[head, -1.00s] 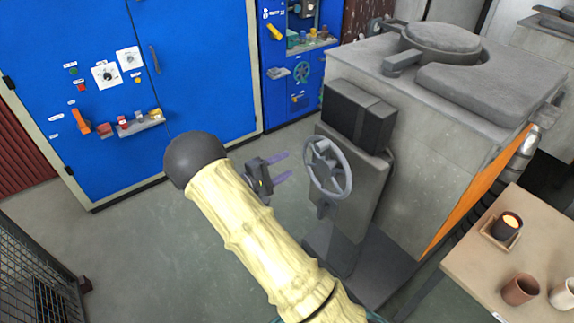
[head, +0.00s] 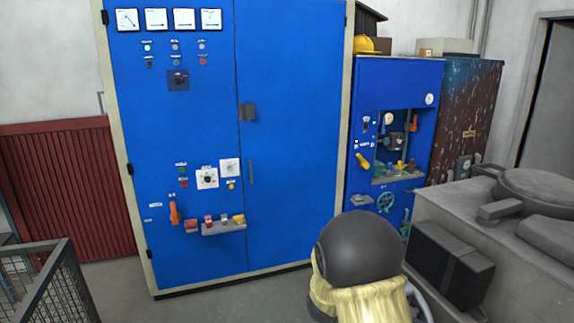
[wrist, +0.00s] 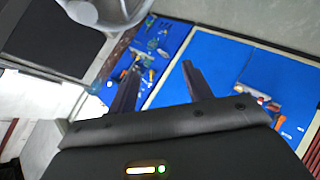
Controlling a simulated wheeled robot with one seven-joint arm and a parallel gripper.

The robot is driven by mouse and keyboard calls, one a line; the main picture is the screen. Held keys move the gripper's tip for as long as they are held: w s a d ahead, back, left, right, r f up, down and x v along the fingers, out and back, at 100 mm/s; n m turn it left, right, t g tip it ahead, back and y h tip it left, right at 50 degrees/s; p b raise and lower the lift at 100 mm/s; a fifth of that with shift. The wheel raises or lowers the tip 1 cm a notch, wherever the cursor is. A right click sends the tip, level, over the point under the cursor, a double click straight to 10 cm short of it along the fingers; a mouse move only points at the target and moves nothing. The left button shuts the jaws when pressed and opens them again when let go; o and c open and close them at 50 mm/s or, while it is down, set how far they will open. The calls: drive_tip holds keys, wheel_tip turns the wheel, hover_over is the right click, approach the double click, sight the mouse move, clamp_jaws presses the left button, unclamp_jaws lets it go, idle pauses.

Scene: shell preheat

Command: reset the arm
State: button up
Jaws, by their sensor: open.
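My gripper (wrist: 160,88) shows in the wrist view with its two dark fingers spread apart and nothing between them. It points toward the blue cabinets, which lie some way beyond the fingertips. In the head view my arm, with a dark round joint and a cream sleeve, rises at the lower middle, and the gripper itself is hidden. A grey handwheel (head: 418,302) on the grey machine is mostly hidden behind my arm. A grey rounded shape, probably that wheel, is close at the upper left of the wrist view (wrist: 112,12).
A large blue cabinet (head: 290,150) with dials and switches stands ahead. A smaller blue panel (head: 395,85) with valves is to its right. The grey machine (head: 520,260) with a dark box (head: 447,262) fills the right. A mesh cage (head: 55,285) is at lower left. Some floor between is clear.

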drive_tip(key=s+a+r+m+g+y, duration=0.1)
drive_tip(key=s+m+g+y, duration=0.1)
drive_tip(key=s, duration=1.1)
drive_tip(key=s+r+m+g+y, duration=0.1)
drive_tip(key=s+g, duration=0.4)
drive_tip(key=s, duration=0.8)
drive_tip(key=m+y, duration=0.1)
drive_tip(key=y, duration=0.1)
drive_tip(key=shift+s+a+r+y, duration=0.3)
drive_tip(key=shift+a+r+y, duration=0.05)
drive_tip(key=shift+y, duration=0.05)
